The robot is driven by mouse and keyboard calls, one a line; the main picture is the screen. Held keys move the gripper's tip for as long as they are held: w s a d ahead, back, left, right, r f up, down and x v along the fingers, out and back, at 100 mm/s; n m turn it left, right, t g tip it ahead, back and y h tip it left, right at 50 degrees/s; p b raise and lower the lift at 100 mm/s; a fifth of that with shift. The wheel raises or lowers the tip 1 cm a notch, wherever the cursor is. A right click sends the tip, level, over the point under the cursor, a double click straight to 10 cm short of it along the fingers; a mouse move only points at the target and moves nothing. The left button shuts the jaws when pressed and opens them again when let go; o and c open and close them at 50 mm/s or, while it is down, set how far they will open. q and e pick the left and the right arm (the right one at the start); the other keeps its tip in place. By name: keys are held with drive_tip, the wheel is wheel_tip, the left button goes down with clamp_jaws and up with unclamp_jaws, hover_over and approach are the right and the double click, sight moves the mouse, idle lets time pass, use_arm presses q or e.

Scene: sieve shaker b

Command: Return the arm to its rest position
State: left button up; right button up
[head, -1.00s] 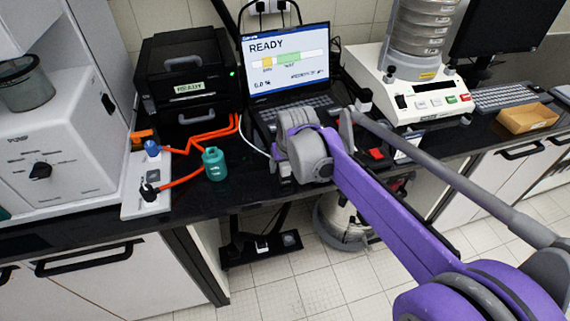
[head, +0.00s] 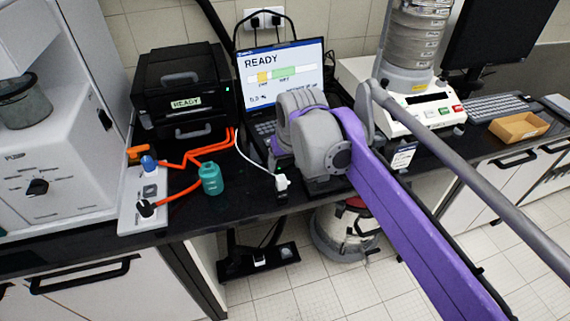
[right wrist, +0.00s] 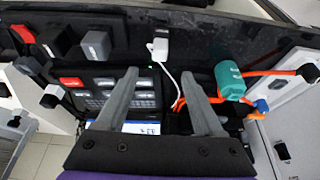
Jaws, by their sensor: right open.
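My right arm comes in from the right in the head view, its purple link reaching to a grey wrist over the bench in front of the laptop (head: 284,72). The right gripper sits low under the wrist, and its fingers are hidden in that view. In the right wrist view the right gripper (right wrist: 159,72) is open, with two grey fingers apart and nothing between them. A white plug (head: 282,182) on a white cable lies near the bench's front edge, left of the wrist. It also shows beyond the fingertips in the right wrist view (right wrist: 160,45). My left gripper is not in view.
A teal bottle-shaped part (head: 211,179) and orange cables lie by a white socket strip (head: 146,200). A black printer (head: 186,80) stands behind. The sieve shaker (head: 415,100) and a cardboard tray (head: 519,127) are on the right. Open floor lies in front of the bench.

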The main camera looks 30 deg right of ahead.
idle(0.3)
drive_tip(key=s+a+f+n+p, duration=0.1)
drive_tip(key=s+a+f, duration=0.3)
drive_tip(key=s+f, duration=0.3)
drive_tip(key=s+a+f+n+t+y+p, duration=0.1)
drive_tip(key=s+a+f, duration=0.4)
drive_tip(key=s, duration=0.5)
wheel_tip(320, 180, down, 2)
drive_tip(key=shift+a+f+n, duration=0.2)
drive_tip(key=shift+f+n, duration=0.05)
drive_tip(key=shift+n, duration=0.15)
drive_tip(key=shift+s+d, duration=0.1)
